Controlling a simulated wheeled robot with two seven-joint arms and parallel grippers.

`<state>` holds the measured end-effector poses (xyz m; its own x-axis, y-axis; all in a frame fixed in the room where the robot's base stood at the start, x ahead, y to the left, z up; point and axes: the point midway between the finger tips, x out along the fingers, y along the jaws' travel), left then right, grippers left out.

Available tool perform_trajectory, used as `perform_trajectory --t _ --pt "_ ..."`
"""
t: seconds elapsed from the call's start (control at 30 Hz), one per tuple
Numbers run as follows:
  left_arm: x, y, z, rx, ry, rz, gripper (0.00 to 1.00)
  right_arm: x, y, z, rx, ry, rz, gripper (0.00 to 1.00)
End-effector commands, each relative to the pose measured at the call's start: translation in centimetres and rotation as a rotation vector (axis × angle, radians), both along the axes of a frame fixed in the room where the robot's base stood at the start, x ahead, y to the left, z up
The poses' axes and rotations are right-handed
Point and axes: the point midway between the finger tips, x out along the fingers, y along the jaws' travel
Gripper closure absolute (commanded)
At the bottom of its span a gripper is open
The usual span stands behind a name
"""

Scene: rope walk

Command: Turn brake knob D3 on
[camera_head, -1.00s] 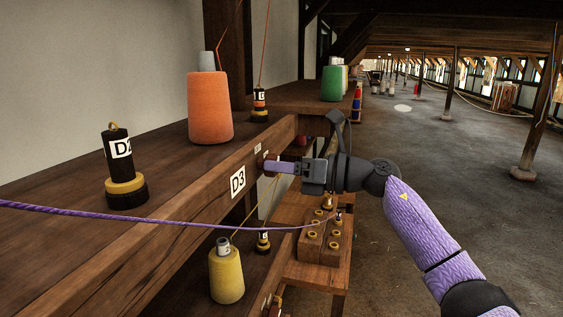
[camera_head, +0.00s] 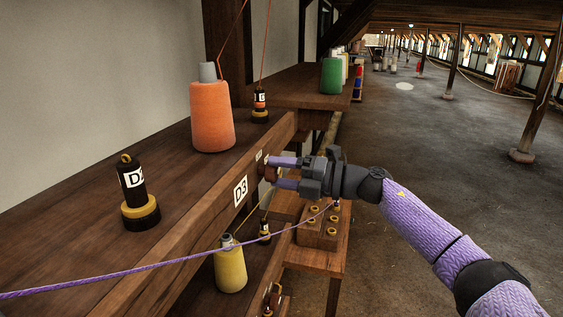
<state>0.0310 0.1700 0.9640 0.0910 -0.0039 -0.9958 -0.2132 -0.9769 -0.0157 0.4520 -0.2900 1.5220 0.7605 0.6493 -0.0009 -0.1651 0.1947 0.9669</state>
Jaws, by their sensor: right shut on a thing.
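The white D3 label (camera_head: 240,191) is on the front edge of the dark wooden shelf. The brown round brake knob D3 (camera_head: 267,172) sits just right of it on the same edge, partly hidden by my fingers. My right gripper (camera_head: 274,172) comes in from the right and is shut on this knob, one purple finger above and one below. Which way the knob points cannot be told. My left gripper is not in view.
An orange thread cone (camera_head: 212,118) and a black-and-yellow weight (camera_head: 140,194) stand on the shelf. A purple rope (camera_head: 170,262) crosses low in front. A yellow cone (camera_head: 230,268) and wooden block (camera_head: 317,236) are below. The floor at right is open.

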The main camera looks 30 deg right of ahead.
Motion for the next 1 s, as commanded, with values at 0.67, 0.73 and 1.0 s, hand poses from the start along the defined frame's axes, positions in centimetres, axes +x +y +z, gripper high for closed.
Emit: perform_trajectory --t 0.67,0.73,1.0 --pt "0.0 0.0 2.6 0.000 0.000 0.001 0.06 0.0 -0.1 0.1 0.206 0.173 -0.003 0.98" --pt "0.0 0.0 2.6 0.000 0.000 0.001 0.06 0.0 -0.1 0.1 0.209 0.175 -0.003 0.98" --pt "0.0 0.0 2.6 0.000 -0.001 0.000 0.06 0.0 0.0 0.1 0.211 0.177 -0.002 0.98"
